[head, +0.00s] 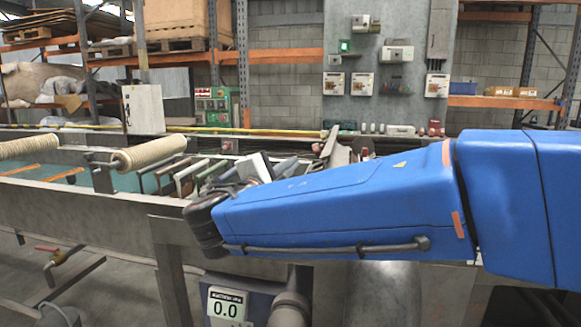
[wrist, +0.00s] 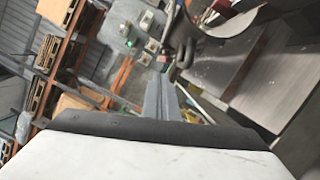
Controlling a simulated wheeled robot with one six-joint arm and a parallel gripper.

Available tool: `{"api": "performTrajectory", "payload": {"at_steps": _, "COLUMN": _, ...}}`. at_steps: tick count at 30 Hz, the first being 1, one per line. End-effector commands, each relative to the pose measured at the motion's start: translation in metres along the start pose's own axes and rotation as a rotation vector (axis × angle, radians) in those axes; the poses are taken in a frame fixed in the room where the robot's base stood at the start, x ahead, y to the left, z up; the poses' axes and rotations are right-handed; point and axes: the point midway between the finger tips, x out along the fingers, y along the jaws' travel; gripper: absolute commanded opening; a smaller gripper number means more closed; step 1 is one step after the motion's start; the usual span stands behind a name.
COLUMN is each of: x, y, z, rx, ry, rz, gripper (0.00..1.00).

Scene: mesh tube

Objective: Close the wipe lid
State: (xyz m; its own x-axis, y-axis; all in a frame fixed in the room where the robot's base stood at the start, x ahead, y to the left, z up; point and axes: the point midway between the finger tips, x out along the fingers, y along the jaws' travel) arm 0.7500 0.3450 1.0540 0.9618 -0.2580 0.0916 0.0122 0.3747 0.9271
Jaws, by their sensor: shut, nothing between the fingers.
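My gripper (wrist: 157,86) shows in the wrist view as two grey fingers pressed together, reaching up from a white body with a dark edge. Nothing is held between them. In the head view my blue arm crosses from the right and hides much of the area behind it; I cannot make out the fingers there. I cannot pick out a wipe container or its lid in either view. The wrist view is tilted, and dark curved parts (wrist: 183,45) stand just beyond the fingertips; I cannot tell what they are.
A metal trough (head: 75,212) runs along the left, with a pale roller (head: 148,154) over it. Several small upright pieces (head: 190,170) stand near my arm. A grey panel (head: 390,55) with switch boxes stands behind. A display reading 0.0 (head: 226,306) sits below my arm.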

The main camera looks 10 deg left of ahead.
Motion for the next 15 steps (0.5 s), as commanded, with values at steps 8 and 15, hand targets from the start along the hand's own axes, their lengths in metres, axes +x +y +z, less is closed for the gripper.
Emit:
{"api": "performTrajectory", "payload": {"at_steps": 8, "x": 0.05, "y": -0.001, "z": 0.001, "rx": 0.0, "ry": -0.003, "rz": -0.002, "gripper": 0.0}}
{"api": "performTrajectory", "payload": {"at_steps": 15, "x": 0.071, "y": 0.0, "z": 0.021, "rx": 0.001, "ry": -0.001, "rz": -0.001, "gripper": 0.0}}
